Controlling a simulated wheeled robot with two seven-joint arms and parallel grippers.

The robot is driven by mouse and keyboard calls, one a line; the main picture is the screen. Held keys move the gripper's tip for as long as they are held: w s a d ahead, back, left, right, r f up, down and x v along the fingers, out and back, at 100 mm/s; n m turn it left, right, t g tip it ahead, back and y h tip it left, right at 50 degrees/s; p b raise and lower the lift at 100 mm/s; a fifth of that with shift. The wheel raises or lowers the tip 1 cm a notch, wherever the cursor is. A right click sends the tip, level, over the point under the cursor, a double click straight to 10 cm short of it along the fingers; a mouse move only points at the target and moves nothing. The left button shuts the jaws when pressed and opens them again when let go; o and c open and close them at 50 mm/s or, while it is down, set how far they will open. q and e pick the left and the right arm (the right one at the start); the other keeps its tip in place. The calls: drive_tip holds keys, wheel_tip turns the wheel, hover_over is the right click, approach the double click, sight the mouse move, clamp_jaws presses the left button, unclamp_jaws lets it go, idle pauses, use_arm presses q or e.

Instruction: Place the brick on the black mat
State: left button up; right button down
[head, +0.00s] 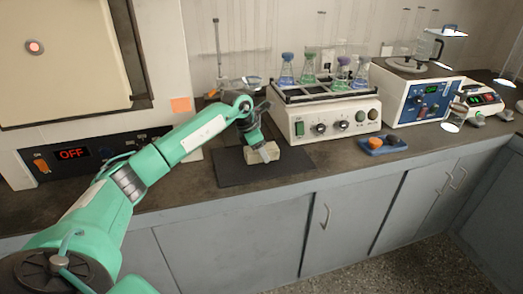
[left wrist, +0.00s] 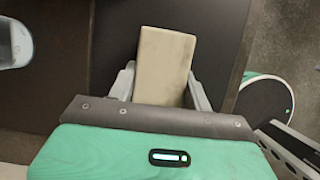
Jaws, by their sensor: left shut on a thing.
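The brick (head: 262,155) is a pale cream block on or just above the black mat (head: 235,171); I cannot tell whether it touches. The mat lies on the dark bench top near its front edge. My left gripper (head: 266,150) comes down on the brick from above. In the left wrist view the brick (left wrist: 165,65) sits between the two grey fingers (left wrist: 160,88), which are shut on it. The mat (left wrist: 215,60) shows dark around the brick in that view. My right gripper is not in view.
A shaker with coloured flasks (head: 325,115) stands behind the mat to the right. A blue tray with an orange item (head: 382,145) lies right of it. An oven with an OFF display (head: 72,153) stands at left. The bench's front edge is close to the mat.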

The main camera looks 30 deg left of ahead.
use_arm(q)
drive_tip(key=o, duration=1.2)
drive_tip(key=shift+r, duration=0.1)
